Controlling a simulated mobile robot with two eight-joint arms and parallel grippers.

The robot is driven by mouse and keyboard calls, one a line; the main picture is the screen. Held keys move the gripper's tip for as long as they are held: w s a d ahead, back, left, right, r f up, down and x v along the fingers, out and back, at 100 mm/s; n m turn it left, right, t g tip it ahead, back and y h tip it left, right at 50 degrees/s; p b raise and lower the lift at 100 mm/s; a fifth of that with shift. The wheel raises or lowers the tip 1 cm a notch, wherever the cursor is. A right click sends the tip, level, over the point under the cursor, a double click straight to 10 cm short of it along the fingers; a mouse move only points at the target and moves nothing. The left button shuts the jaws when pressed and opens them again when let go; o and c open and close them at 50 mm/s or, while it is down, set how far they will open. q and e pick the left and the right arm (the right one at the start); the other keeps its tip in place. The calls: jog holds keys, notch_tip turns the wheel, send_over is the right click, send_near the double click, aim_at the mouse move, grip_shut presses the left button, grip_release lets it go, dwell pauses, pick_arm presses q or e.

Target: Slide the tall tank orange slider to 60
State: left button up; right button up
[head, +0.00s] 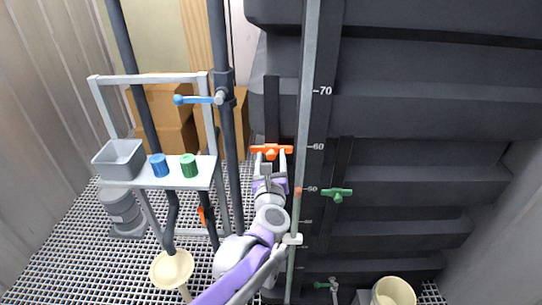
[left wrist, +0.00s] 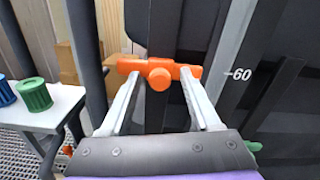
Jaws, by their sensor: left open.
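The tall dark tank (head: 420,110) fills the right of the head view. Its orange slider (head: 271,151) sits on a dark vertical track, slightly below the level of the 60 mark (head: 318,147). In the left wrist view the orange slider (left wrist: 158,73) shows a crossbar and a round knob, close to the height of the 60 mark (left wrist: 238,74). My left gripper (head: 271,162) is open, with its fingers spread below and to either side of the knob, tips near the crossbar. Whether the fingertips touch it I cannot tell. My right gripper is not in view.
A green slider (head: 336,194) is on another track to the right. A shelf (head: 150,180) with a grey bin (head: 119,159), a blue cap (head: 158,165) and a green cap (head: 188,165) stands left.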

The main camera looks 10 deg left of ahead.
pick_arm(q)
jog(key=s+d, duration=0.1)
jog(key=s, duration=0.8)
jog(key=shift+s+d, duration=0.15)
jog(key=s+d+f+m+g+h, duration=0.15)
jog(key=s+f+m+h, duration=0.25)
jog(key=m, duration=0.9)
jog(key=s+d+f+m+g+h, duration=0.1)
jog(key=s+f+m+g+h, duration=0.25)
jog(key=m, duration=0.85)
jog(key=s+a+f+m+g+y, duration=0.2)
jog(key=s+a+f+m+g, duration=0.1)
jog(key=s+a+f+m, duration=0.2)
jog(key=s+a+f+m+g+y, duration=0.2)
jog(key=s+a+f+m+g, duration=0.2)
jog(key=s+a+f+m, duration=0.2)
jog(key=s+f+m, duration=0.2)
jog(key=s+m, duration=0.2)
jog(key=s, duration=0.1)
jog(key=shift+s+f+y, duration=0.15)
jog(key=shift+f+y, duration=0.15)
jog(key=shift+y, duration=0.05)
